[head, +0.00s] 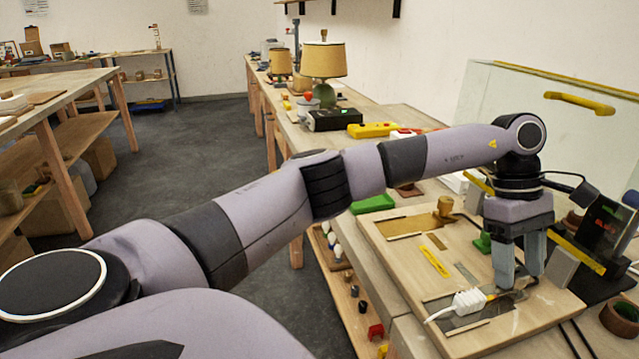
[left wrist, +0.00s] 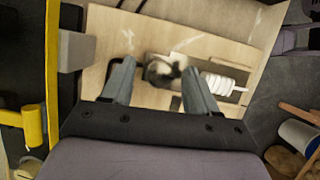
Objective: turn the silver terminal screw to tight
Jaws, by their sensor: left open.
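My left gripper (head: 519,279) points down over the right part of the wooden wiring board (head: 530,317). Its two fingers are apart, with the tips low near the board. In the left wrist view the gripper (left wrist: 157,68) has a small dark and silvery round part (left wrist: 162,70) between its fingertips. This looks like the terminal with its screw, but the screw head is too small and blurred to tell how tight it is. In the head view the fingers mostly hide that part. A white ribbed connector (head: 468,303) lies beside it; it also shows in the left wrist view (left wrist: 222,85). My right gripper is out of view.
A brass-coloured socket (head: 444,207) stands at the board's back. A yellow strip (head: 435,261) lies on the board. A dark display (head: 607,228) and glass panel (head: 545,120) stand at the right. Lamps, including one with a tan shade (head: 323,60), stand farther back.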

